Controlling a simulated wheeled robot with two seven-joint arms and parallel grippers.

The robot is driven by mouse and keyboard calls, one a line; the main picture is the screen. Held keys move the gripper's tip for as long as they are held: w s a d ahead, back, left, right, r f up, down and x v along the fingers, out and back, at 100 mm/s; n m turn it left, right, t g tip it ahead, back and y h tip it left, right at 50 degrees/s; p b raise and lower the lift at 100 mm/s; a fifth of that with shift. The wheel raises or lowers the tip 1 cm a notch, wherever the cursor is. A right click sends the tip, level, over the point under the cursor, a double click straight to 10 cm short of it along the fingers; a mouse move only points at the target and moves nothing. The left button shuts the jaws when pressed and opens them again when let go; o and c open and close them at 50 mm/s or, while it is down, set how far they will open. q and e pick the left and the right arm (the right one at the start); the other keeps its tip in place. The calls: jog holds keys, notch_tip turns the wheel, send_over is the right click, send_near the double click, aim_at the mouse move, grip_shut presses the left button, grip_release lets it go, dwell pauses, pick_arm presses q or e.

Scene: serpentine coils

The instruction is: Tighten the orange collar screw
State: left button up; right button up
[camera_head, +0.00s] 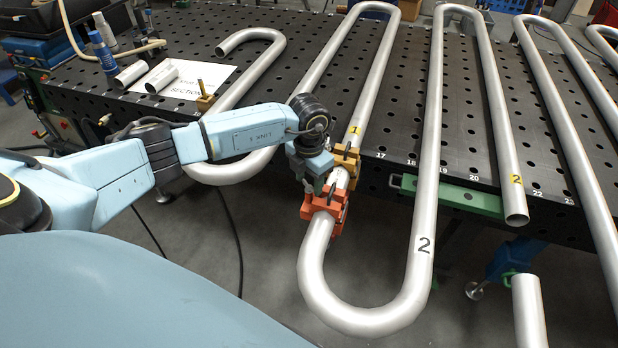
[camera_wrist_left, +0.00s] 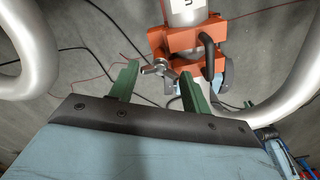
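The orange collar (camera_head: 325,206) is clamped around a steel pipe in the head view, just below an ochre collar (camera_head: 346,158). In the left wrist view the orange collar (camera_wrist_left: 160,41) sits at the top centre with a dark curved handle (camera_wrist_left: 208,54) on it. Its grey wing-shaped screw (camera_wrist_left: 158,70) points toward my left gripper (camera_wrist_left: 157,74). The green fingers are apart, one on each side of the screw, with visible gaps. In the head view my left gripper (camera_head: 318,182) is beside the collars, its fingertips partly hidden. My right gripper is not in view.
Large bent pipes (camera_head: 420,230) run across and hang past the edge of the black perforated table (camera_head: 400,140). A green bar (camera_head: 460,197) lies along that edge.

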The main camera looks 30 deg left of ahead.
pick_arm(q)
jog(key=c, duration=0.5)
jog(key=m+b, duration=0.4)
jog(key=m, duration=0.1)
jog(key=shift+f+m, duration=0.15)
jog(key=shift+m, duration=0.25)
jog(key=shift+m+b, duration=1.1)
jog(key=shift+m, duration=0.1)
jog(key=shift+r+m+b, duration=0.2)
jog(key=shift+m+b, duration=0.55)
jog(key=shift+m, duration=0.45)
jog(key=shift+w, duration=0.1)
jog(key=shift+r, duration=0.1)
